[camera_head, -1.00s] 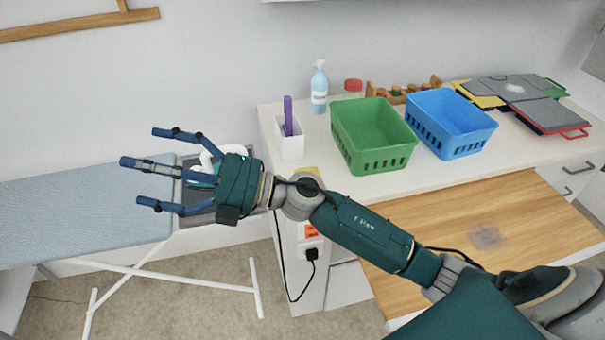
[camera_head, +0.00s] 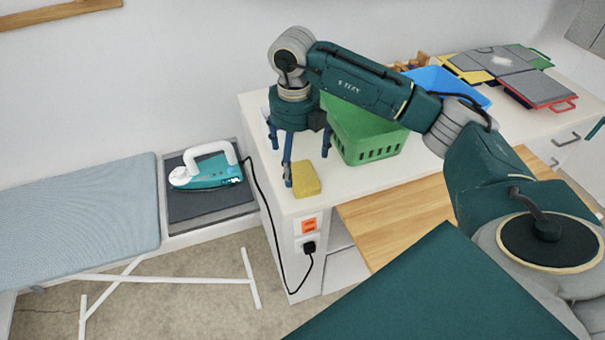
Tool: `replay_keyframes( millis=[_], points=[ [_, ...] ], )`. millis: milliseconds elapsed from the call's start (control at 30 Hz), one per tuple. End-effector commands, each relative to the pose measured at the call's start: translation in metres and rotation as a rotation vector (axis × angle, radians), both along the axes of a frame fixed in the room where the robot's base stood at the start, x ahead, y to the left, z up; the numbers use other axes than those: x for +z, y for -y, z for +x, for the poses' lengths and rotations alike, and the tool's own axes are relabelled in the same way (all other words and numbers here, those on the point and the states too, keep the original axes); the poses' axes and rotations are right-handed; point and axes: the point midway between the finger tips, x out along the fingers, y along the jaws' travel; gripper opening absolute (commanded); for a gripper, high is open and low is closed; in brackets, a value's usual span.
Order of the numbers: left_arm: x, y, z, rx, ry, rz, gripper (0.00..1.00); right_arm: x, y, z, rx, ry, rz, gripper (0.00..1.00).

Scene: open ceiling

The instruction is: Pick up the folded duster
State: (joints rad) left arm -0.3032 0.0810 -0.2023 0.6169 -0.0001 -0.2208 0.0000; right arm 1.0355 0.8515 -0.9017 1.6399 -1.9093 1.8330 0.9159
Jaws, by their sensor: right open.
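The folded duster (camera_head: 307,181) is a small yellow pad lying flat near the front left corner of the white counter. My right gripper (camera_head: 298,162) is open and points down at the counter, above and just behind the duster. One blue finger comes down at the duster's left edge; I cannot tell whether it touches. The other fingers stand farther back, and nothing shows between them. My left gripper is not in view.
A green basket (camera_head: 368,150) stands just right of my gripper, with a blue basket (camera_head: 470,92) behind it. A teal iron (camera_head: 212,175) rests on a grey pad left of the counter, beside the ironing board (camera_head: 80,212). Its cord hangs past the counter's left side.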

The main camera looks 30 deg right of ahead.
Motion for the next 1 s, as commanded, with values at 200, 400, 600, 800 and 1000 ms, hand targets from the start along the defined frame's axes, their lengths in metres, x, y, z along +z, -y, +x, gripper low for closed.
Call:
replay_keyframes(
  millis=[200,400,600,800,1000],
  points=[
    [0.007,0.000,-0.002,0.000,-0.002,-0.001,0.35,-0.019,0.000,0.000,0.003,0.001,0.003,0.99],
    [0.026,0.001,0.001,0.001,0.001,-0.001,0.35,-0.042,0.007,-0.002,0.002,-0.005,0.001,0.99],
    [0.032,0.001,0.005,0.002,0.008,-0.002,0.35,-0.067,0.007,0.000,0.004,0.001,0.004,0.99],
    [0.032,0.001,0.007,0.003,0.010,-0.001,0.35,-0.071,0.007,0.000,0.004,0.002,0.004,0.99],
    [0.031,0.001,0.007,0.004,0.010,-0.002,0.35,-0.071,0.007,0.000,0.004,0.002,0.004,0.71]
  ],
)
